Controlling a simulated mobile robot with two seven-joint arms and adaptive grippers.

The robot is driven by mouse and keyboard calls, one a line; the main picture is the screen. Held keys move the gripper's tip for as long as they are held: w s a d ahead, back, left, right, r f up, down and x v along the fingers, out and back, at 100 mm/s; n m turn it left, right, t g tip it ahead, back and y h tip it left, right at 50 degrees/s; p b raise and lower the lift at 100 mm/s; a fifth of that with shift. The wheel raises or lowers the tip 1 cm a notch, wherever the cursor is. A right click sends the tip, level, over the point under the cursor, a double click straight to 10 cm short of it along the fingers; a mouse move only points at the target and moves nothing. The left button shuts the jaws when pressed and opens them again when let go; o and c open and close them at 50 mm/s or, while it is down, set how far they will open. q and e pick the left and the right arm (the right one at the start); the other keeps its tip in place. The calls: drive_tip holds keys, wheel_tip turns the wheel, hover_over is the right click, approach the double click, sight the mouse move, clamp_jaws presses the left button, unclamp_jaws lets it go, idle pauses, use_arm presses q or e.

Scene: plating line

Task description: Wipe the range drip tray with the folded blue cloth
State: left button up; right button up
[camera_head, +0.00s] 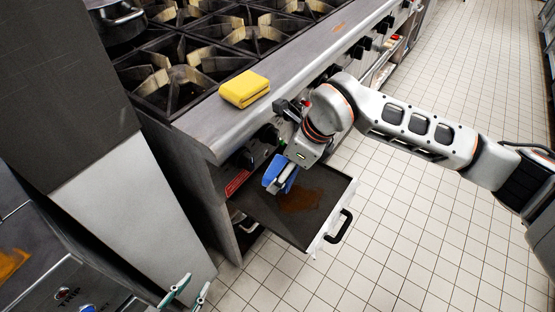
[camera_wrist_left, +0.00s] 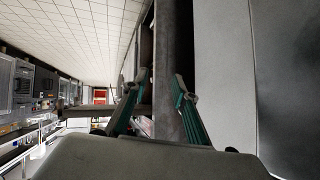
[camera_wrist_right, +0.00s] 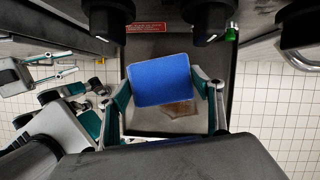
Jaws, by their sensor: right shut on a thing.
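The drip tray (camera_head: 267,213) is pulled out from under the range front, with a brown stain (camera_head: 302,200) on its dark surface. The folded blue cloth (camera_head: 278,173) is in my right gripper (camera_head: 284,175), over the tray's range-side part, left of the stain. In the right wrist view the cloth (camera_wrist_right: 160,80) sits between the two fingers, with part of the stain (camera_wrist_right: 178,113) showing below it. I cannot tell whether the cloth touches the tray. My left gripper (camera_head: 188,291) is at the bottom edge, its fingers apart and empty; they also show in the left wrist view (camera_wrist_left: 155,95).
A dark pot (camera_head: 118,22) stands at the back left burner. Knobs line the range front above the tray. The tray's handle (camera_head: 340,227) sticks out over the open tiled floor.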

drive_tip(key=shift+w+a+f+m+t, duration=0.3)
drive_tip(key=shift+w+a+f+m, duration=0.1)
drive_tip(key=shift+w+a+m, duration=0.25)
drive_tip(key=shift+s+f+b, duration=0.15)
drive_tip(key=shift+f+b, duration=0.35)
wheel_tip(320, 180, down, 4)
drive_tip(key=shift+r+b, duration=0.1)
drive_tip(key=shift+b, duration=1.05)
drive_tip(key=shift+f+b, duration=0.35)
drive_tip(key=shift+f, duration=0.2)
use_arm(q)
drive_tip(key=d, duration=0.1)
drive_tip(key=w+d, duration=0.1)
drive_tip(key=shift+w+d+r+h, duration=0.1)
drive_tip(key=shift+w+d+h, duration=0.1)
drive_tip(key=shift+d+h, duration=0.1)
drive_tip(key=shift+s+a+f, duration=0.1)
drive_tip(key=shift+s+f, duration=0.05)
drive_tip(key=shift+f, duration=0.05)
use_arm(e)
drive_tip(key=shift+f, duration=0.9)
